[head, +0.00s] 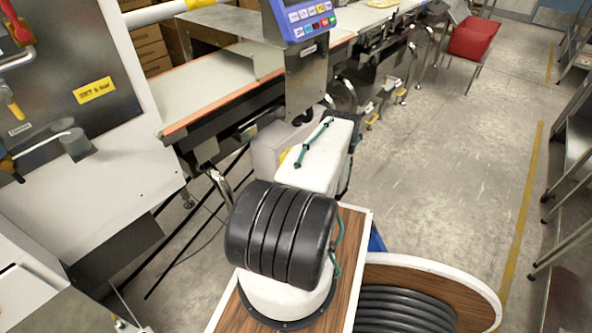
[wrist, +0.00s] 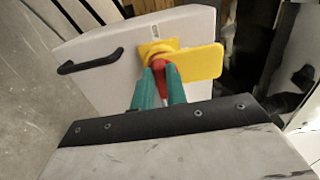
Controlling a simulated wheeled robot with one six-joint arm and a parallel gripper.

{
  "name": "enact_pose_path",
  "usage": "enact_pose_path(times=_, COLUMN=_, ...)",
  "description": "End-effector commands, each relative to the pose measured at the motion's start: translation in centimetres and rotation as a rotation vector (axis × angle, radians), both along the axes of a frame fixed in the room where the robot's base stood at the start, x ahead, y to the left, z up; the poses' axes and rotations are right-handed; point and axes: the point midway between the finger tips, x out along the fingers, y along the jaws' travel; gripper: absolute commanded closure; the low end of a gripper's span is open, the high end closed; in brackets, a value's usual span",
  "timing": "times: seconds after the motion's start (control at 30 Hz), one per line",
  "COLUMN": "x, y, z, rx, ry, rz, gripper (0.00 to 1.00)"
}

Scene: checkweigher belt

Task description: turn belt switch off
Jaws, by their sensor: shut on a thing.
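The belt switch is a red knob (wrist: 160,71) on a yellow plate (wrist: 152,49), mounted on a pale grey box (wrist: 95,60) in the wrist view. A second yellow piece (wrist: 203,62) sticks out to the right of the knob. My gripper (wrist: 160,85) has its two teal fingers shut on the red knob, one on each side. The fingers hide part of the knob, and I cannot tell its exact turn position. In the head view the box (head: 264,146) shows beside the conveyor, with my arm hiding the switch and gripper.
The box has a black handle (wrist: 90,61). A conveyor belt (head: 215,85) with an orange edge runs behind it, with a blue display panel (head: 300,18) above. A white cabinet (head: 125,150) stands left. A red chair-like thing (head: 472,38) stands far back. The floor (head: 440,150) at right is clear.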

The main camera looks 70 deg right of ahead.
Motion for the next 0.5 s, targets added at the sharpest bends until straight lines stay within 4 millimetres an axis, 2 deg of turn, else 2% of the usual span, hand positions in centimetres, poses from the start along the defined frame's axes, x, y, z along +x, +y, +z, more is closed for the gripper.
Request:
enact_pose_path(times=0.03, x=0.02, y=0.06, z=-0.11, rx=0.001, ry=0.003, rz=0.0, gripper=1.0)
enact_pose_path(times=0.07, x=0.04, y=0.07, z=-0.11, rx=0.001, ry=0.003, rz=0.0, gripper=0.83)
enact_pose_path(times=0.13, x=0.05, y=0.07, z=-0.09, rx=0.001, ry=0.002, rz=0.001, gripper=0.64)
enact_pose_path(times=0.5, x=-0.52, y=0.24, z=-0.04, rx=0.002, ry=0.001, rz=0.0, gripper=0.64)
